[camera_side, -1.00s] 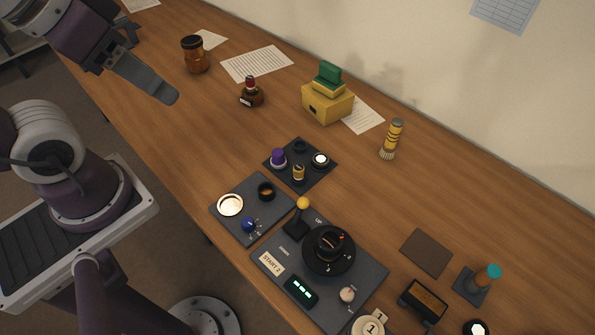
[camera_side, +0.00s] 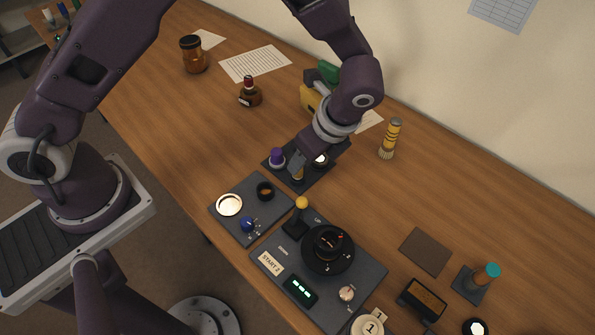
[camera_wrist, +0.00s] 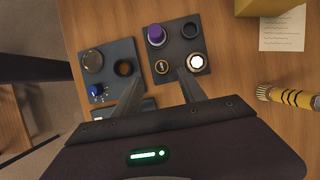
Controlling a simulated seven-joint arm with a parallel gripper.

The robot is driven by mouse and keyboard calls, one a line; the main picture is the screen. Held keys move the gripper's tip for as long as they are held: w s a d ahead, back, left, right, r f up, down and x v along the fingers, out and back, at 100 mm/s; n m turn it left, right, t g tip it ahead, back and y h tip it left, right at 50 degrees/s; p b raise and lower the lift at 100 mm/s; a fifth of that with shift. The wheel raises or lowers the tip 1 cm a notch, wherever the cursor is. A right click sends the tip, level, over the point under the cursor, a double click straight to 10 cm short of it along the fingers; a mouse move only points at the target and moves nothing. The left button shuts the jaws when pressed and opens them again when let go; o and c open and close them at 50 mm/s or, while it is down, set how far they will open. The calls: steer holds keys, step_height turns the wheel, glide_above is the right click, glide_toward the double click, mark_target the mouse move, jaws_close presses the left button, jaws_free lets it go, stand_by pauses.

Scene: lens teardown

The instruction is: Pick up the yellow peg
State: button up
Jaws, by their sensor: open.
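The yellow peg (camera_side: 298,178) stands on a small dark plate (camera_side: 318,176) and is mostly hidden behind my gripper (camera_side: 297,164) in the side view. In the wrist view the peg (camera_wrist: 162,67) shows from above as a small yellowish ring with a dark centre. My gripper (camera_wrist: 160,74) is open, pointing down over the plate, with one fingertip to each side of the peg in the picture. I cannot tell how far down the fingers reach along the peg.
On the same plate are a purple peg (camera_wrist: 156,36), an empty dark socket (camera_wrist: 189,30) and a white-topped piece (camera_wrist: 194,62) close to the right finger. A panel with a blue knob (camera_side: 248,223) and a yellow-ball lever (camera_side: 301,203) stand nearby.

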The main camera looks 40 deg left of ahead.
steer(key=x, duration=0.6)
steer(key=shift+w+a+f, duration=0.1)
steer(key=shift+w, duration=0.1)
jaws_close()
